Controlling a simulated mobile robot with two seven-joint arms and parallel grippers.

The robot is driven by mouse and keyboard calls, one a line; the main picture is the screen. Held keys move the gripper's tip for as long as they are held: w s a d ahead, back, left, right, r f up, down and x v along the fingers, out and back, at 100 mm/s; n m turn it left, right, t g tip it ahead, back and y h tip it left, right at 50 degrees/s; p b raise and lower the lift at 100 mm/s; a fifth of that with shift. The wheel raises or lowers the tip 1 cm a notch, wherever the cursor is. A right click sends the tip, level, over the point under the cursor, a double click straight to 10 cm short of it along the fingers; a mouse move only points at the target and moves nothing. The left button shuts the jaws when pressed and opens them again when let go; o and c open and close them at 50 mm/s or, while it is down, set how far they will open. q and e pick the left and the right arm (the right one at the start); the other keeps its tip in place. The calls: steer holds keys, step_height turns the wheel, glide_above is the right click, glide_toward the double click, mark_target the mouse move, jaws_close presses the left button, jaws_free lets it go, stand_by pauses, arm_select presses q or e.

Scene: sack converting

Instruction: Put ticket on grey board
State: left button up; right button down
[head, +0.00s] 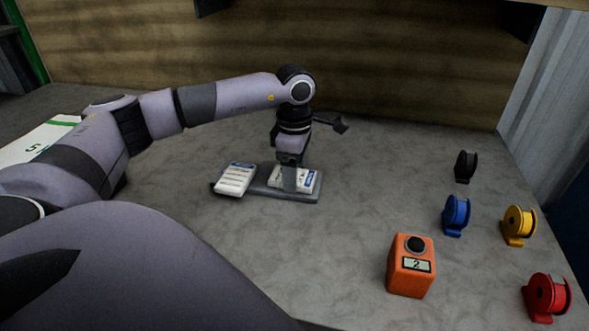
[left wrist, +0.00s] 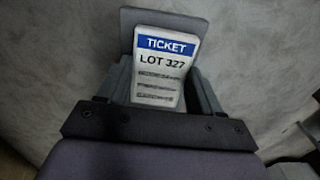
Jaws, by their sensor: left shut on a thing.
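The white ticket (left wrist: 160,70) has a blue header reading TICKET and the words LOT 327. In the left wrist view it lies between the fingers of my left gripper (left wrist: 158,92), which is shut on it. In the head view the ticket (head: 309,180) shows partly behind my left gripper (head: 292,186), over the right part of the grey board (head: 262,189). The board's edge also shows beyond the ticket in the left wrist view (left wrist: 165,17). I cannot tell whether the ticket touches the board. My right gripper is not in view.
A white printed pad (head: 236,179) sits at the board's left end. An orange box with a black knob and a display reading 2 (head: 410,268) stands to the right. Black (head: 466,166), blue (head: 456,214), yellow (head: 519,224) and red (head: 548,296) reels stand farther right.

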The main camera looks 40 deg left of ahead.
arm_select(q)
steer(key=o, duration=1.1)
steer(key=shift+f, duration=0.1)
steer(key=shift+r, duration=0.3)
step_height(320, 180, up, 12)
steer(key=shift+f+p, duration=0.1)
steer(key=shift+p, duration=0.35)
